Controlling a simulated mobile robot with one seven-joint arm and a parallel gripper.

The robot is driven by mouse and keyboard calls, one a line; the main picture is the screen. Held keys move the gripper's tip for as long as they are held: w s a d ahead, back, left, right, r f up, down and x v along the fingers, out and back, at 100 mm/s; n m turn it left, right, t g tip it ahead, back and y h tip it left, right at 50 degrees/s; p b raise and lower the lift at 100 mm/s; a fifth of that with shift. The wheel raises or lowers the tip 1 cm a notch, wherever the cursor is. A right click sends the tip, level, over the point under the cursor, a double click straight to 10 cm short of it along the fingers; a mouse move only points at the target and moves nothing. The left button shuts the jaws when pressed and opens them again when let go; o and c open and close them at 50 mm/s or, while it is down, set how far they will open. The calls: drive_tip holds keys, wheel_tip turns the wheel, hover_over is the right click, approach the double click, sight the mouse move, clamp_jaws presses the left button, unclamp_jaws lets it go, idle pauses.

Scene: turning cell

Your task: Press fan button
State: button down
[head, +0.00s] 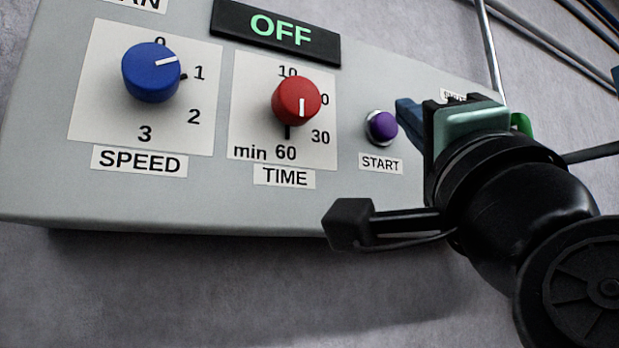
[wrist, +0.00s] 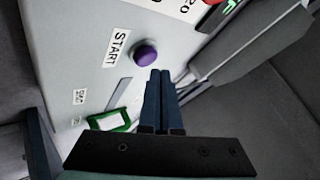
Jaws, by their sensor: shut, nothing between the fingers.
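The fan control box (head: 200,195) is a grey panel on the wall. Its purple START button (head: 382,126) sits at the right, above the START label (head: 380,163). The button also shows in the wrist view (wrist: 145,54), just beyond my fingertips. My gripper (head: 403,106) is shut and empty, with blue fingers; it is right of the button in the head view. In the wrist view the closed fingers (wrist: 161,74) point toward the button. A small gap seems to remain; whether they touch is unclear. The display (head: 278,30) reads OFF in green.
A blue SPEED knob (head: 151,72) points near 1. A red TIME knob (head: 297,101) has its white mark pointing down, near 60. A green-framed part (wrist: 110,122) lies right of START on the panel. Pipes (head: 555,45) run along the wall at the upper right.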

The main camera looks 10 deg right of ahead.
drive_tip(key=shift+w, duration=0.1)
idle(0.3)
drive_tip(key=shift+w+a, duration=0.15)
drive_tip(key=shift+w, duration=0.15)
drive_tip(key=shift+w+a, duration=0.2)
drive_tip(key=shift+w, duration=0.3)
idle(0.7)
drive_tip(key=shift+s+d, duration=0.1)
drive_tip(key=shift+s, duration=0.05)
drive_tip(key=shift+s+d+b, duration=0.15)
drive_tip(key=shift+s+b, duration=0.25)
drive_tip(key=shift+s, duration=0.25)
drive_tip(key=s, duration=0.1)
drive_tip(key=s+d, duration=0.1)
drive_tip(key=s, duration=0.1)
drive_tip(key=s+b, duration=0.1)
drive_tip(key=shift+s+d, duration=0.4)
idle(0.9)
